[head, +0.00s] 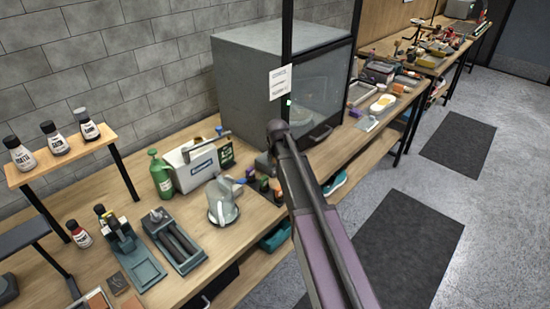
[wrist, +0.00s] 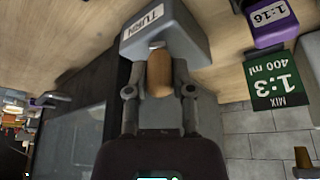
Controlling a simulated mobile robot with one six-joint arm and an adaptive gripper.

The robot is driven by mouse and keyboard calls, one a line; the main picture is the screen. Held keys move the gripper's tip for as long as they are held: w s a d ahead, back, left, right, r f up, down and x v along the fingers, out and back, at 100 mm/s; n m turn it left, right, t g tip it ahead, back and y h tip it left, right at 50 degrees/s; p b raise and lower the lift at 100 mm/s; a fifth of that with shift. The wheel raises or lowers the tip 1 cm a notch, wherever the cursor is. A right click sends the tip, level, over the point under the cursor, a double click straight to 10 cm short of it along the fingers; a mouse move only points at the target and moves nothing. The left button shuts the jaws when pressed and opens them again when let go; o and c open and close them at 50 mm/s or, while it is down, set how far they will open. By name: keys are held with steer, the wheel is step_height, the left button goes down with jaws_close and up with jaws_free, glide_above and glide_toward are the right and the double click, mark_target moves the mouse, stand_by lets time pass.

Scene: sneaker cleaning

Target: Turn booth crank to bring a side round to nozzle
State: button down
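The grey spray booth (head: 245,85) stands on the bench in the head view, with a dark glass front (head: 325,95). In the wrist view, a grey crank block (wrist: 185,38) carries a white label reading TURN (wrist: 148,24). A rounded wooden crank handle (wrist: 160,73) sticks out from it towards me. My gripper (wrist: 160,85) has one finger on each side of this handle, with the fingertips close against it. In the head view my arm hides my gripper and most of the crank. The nozzle and any shoe inside the booth cannot be made out.
A green bottle (head: 160,174), a pale box (head: 190,165) and a clear jug (head: 222,202) stand left of the booth. A green mix card (wrist: 280,84) and a purple block (wrist: 268,22) are near my gripper.

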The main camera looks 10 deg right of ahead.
steer(key=shift+d, duration=0.1)
steer(key=shift+w+d+n+y, duration=0.1)
steer(key=shift+d+n+y, duration=0.2)
steer(key=shift+n, duration=0.4)
steer(key=shift+w+d+n+y, duration=0.1)
steer(key=shift+d+n+y, duration=0.15)
steer(key=shift+n, duration=0.45)
steer(key=shift+w+d+n+y, duration=0.15)
steer(key=shift+d+n+y, duration=0.1)
steer(key=shift+n, duration=0.45)
steer(key=shift+w+d+n+y, duration=0.15)
steer(key=shift+d+n+y, duration=0.1)
steer(key=shift+n, duration=0.45)
steer(key=shift+c, duration=2.4)
jaws_free()
steer(key=shift+g, duration=0.3)
step_height(320, 180, up, 9)
steer(key=p, duration=0.9)
steer(key=shift+s+r+p, duration=0.1)
steer(key=shift+r+p, duration=0.4)
